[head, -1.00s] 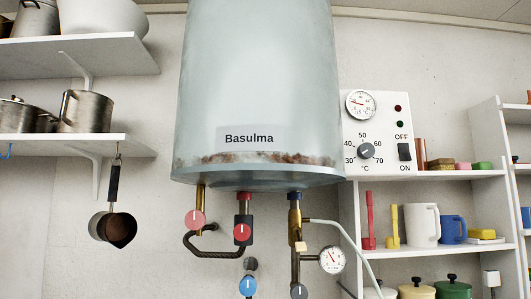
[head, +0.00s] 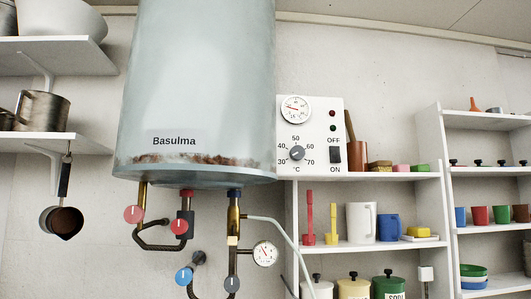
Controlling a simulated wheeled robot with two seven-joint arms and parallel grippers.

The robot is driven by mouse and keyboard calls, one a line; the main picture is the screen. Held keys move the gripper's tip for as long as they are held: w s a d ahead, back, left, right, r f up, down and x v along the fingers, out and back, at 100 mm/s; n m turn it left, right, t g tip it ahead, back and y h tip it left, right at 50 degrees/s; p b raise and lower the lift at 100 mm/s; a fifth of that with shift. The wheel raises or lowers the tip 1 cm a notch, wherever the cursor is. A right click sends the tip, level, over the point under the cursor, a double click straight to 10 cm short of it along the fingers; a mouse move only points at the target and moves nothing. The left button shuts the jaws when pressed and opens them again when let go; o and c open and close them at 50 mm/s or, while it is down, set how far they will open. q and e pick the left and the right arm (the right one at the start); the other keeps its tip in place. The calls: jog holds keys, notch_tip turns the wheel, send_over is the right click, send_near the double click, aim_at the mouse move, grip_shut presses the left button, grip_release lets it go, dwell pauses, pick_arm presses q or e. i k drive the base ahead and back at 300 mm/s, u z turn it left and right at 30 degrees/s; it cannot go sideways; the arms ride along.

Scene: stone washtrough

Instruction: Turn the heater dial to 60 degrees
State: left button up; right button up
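The heater dial (head: 297,153) is a dark round knob on a white control panel (head: 325,106) at the right side of the heater. Numbers from 30 to 70 and °C are printed around it, with 60 at its upper right. A round gauge (head: 295,109), two small lamps and a dark OFF/ON switch (head: 335,155) share the panel. Neither of my grippers shows.
Pipes with red valves (head: 134,213), a blue valve (head: 184,275) and a second gauge (head: 265,254) hang below the tank. White shelves (head: 390,176) with jugs, cups and blocks stand right below the panel. A pan (head: 61,222) hangs at left.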

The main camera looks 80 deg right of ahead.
aim_at(297, 152)
jog(key=k, duration=0.7)
jog(key=z, duration=0.9)
